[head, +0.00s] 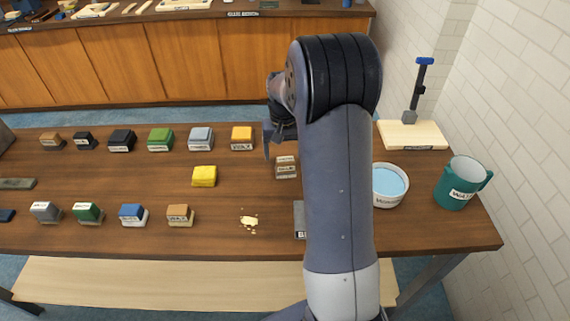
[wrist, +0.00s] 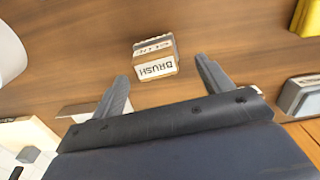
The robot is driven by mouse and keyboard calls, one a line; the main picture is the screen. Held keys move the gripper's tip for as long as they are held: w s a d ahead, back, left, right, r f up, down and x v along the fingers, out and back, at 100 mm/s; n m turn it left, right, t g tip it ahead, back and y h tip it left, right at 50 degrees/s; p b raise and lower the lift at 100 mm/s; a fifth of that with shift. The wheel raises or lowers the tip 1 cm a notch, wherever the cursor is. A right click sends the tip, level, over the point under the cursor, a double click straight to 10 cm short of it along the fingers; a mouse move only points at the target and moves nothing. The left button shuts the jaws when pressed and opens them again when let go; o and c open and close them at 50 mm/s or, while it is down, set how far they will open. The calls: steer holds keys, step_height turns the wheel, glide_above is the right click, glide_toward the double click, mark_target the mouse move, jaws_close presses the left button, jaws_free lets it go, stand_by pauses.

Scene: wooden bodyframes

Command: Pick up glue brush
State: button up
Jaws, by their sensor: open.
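A small block-shaped brush (head: 286,167) with a wood-brown body and pale labels stands on the brown table, just left of my arm in the head view. In the wrist view the brush (wrist: 156,60) shows a white label reading BRUSH; the other label is hard to read. My gripper (wrist: 162,74) is open and empty, its two fingers spread on either side of the brush's line, with the brush just past the fingertips. In the head view my gripper (head: 272,142) hangs above and slightly left of the brush, partly hidden by my arm.
A yellow block (head: 204,176) lies left of the brush. A bowl of blue liquid (head: 390,184) and a green mug (head: 461,183) stand at right. A pale board with a stand (head: 412,134) is at the back right. Several labelled blocks fill the left; crumbs (head: 249,221) lie in front.

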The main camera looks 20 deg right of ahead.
mark_target(286, 159)
steer(key=f, duration=0.2)
steer(key=f+p, duration=0.1)
steer(key=f, duration=0.1)
steer(key=shift+s+d, duration=0.15)
steer(key=shift+d, duration=0.1)
steer(key=shift+c, duration=0.4)
steer(key=c, duration=1)
step_height(286, 159, up, 10)
steer(key=shift+b, duration=0.9)
steer(key=o, duration=0.5)
steer(key=c, duration=0.4)
